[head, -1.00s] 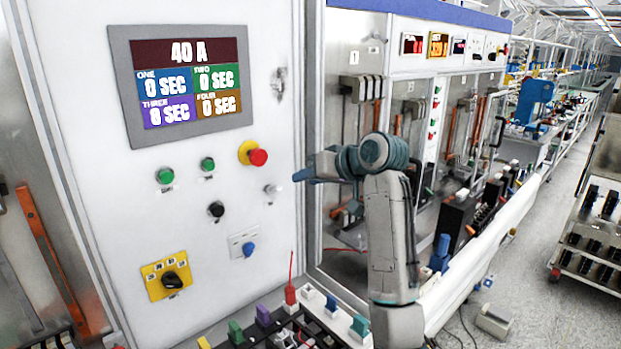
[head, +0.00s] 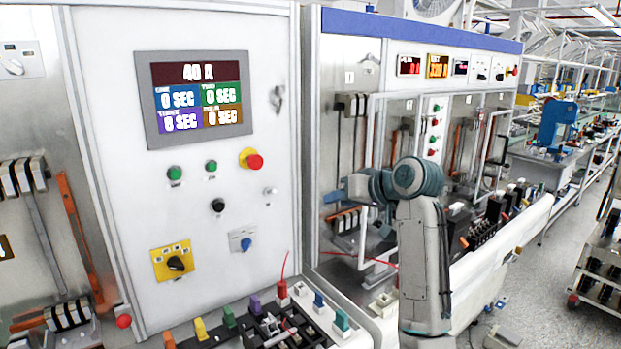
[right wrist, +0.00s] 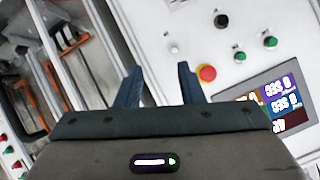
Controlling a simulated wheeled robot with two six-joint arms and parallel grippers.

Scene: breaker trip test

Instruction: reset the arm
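My right arm rises at the right of the middle in the head view, bent at the top. Its gripper (head: 336,196) points left, in front of the cabinet's right edge. In the right wrist view the two dark blue fingers (right wrist: 160,72) stand apart with nothing between them, so the gripper is open and empty. The white control panel (head: 215,265) is beyond the fingers, apart from them. My left gripper is not in view.
The panel has a display (head: 196,97) reading 40 A, a red button (head: 255,162), green buttons and a yellow rotary switch (head: 174,263). Coloured terminals line the bench below. More test cabinets (head: 350,50) stand behind my arm. Grey floor is open at the right.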

